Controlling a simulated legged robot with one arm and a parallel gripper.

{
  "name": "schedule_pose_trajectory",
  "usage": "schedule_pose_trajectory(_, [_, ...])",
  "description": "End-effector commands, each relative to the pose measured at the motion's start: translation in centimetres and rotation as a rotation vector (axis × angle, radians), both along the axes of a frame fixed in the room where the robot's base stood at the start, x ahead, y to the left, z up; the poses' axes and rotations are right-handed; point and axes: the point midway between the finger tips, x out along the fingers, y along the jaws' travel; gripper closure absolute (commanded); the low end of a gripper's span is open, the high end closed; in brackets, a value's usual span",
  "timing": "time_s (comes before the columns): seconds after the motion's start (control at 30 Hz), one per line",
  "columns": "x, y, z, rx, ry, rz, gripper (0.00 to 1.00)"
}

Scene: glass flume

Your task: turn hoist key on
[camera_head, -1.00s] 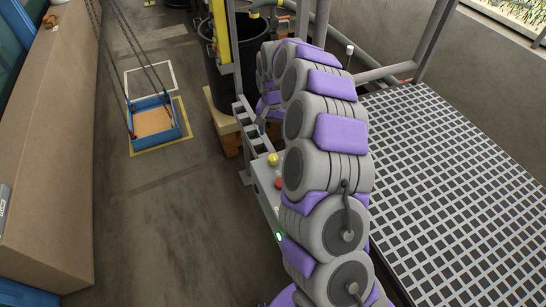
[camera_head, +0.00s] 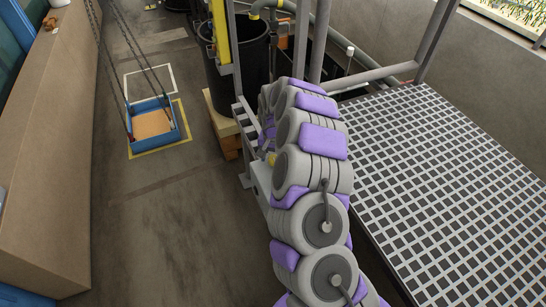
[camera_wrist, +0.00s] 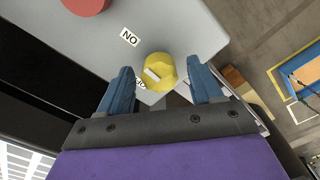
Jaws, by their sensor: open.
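The hoist key is a yellow round knob with a pale bar across its face (camera_wrist: 159,72), on a grey control panel (camera_wrist: 165,28) in the wrist view. A label reading "ON" (camera_wrist: 130,37) sits beside it, and a second label is partly hidden near my left finger. My gripper (camera_wrist: 162,88) is open, with one blue finger on each side of the knob and gaps visible on both sides. In the head view my arm hides most of the panel (camera_head: 262,178), and the gripper itself is hidden.
A red button (camera_wrist: 88,3) is on the same panel. A blue tray (camera_head: 152,120) hangs on chains at the left. A black barrel (camera_head: 240,65) stands behind the panel. A grating platform (camera_head: 440,180) lies to the right of my arm.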

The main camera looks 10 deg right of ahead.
Motion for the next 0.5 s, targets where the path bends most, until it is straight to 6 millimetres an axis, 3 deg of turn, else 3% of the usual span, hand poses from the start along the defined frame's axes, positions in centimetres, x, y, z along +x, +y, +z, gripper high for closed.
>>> schedule_pose_trajectory(0.17, [0.02,0.01,0.03,0.000,0.000,0.000,0.36])
schedule_pose_trajectory(0.5, [0.02,0.02,0.04,0.000,0.000,0.000,0.68])
